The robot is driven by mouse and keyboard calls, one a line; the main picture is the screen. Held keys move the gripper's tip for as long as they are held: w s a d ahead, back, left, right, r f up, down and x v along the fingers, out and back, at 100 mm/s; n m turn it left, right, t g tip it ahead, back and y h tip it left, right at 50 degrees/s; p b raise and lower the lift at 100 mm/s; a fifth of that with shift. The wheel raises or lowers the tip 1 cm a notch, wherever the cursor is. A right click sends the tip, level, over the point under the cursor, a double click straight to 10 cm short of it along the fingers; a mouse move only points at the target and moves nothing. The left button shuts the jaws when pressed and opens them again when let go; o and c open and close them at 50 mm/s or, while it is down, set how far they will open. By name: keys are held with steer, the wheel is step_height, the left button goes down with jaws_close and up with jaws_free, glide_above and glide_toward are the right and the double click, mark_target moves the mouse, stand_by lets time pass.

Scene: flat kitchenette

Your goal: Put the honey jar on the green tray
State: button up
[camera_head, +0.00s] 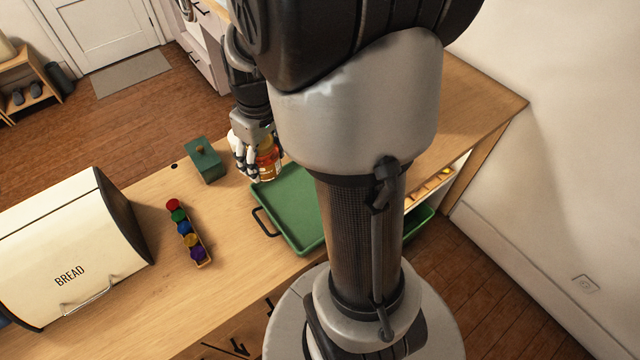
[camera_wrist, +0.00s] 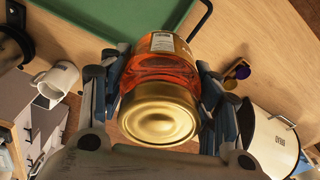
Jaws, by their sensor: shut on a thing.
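The honey jar (camera_wrist: 158,75) is an amber glass jar with a gold lid and a pale label. My gripper (camera_head: 252,160) is shut on it, with fingers on both sides of the jar in the wrist view (camera_wrist: 160,95). In the head view the jar (camera_head: 267,160) is upright or nearly so, by the far left corner of the green tray (camera_head: 298,236). The tray lies on the wooden counter and its visible part is empty. My arm hides its right part. I cannot tell whether the jar touches anything below it.
A dark green box with a knob (camera_head: 205,160) stands left of the tray. A holder with several coloured capsules (camera_head: 188,232) and a cream bread bin (camera_head: 75,250) are farther left. A white mug (camera_wrist: 57,80) shows in the wrist view.

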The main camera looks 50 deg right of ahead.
steer(key=s+d+r, duration=0.3)
steer(key=s+d, duration=0.2)
steer(key=shift+n, duration=0.3)
steer(key=f+b, duration=0.2)
steer(key=f, duration=0.4)
steer(key=f+b, duration=0.2)
steer(key=f, duration=0.4)
steer(key=f+b, duration=0.2)
steer(key=f, duration=0.5)
steer(key=shift+w+d, duration=0.1)
steer(key=shift+w, duration=0.2)
steer(key=shift+f, duration=0.1)
steer(key=o, duration=1.5)
steer(key=r+p, duration=0.1)
steer(key=r, duration=0.3)
steer(key=s+r+p, duration=0.1)
steer(key=r, duration=0.3)
steer(key=r+p, duration=0.1)
steer(key=r, duration=0.3)
steer(key=shift+s+r+p, duration=0.1)
steer(key=shift+s+p, duration=0.15)
steer(key=shift+p, duration=0.15)
steer(key=shift+d, duration=0.1)
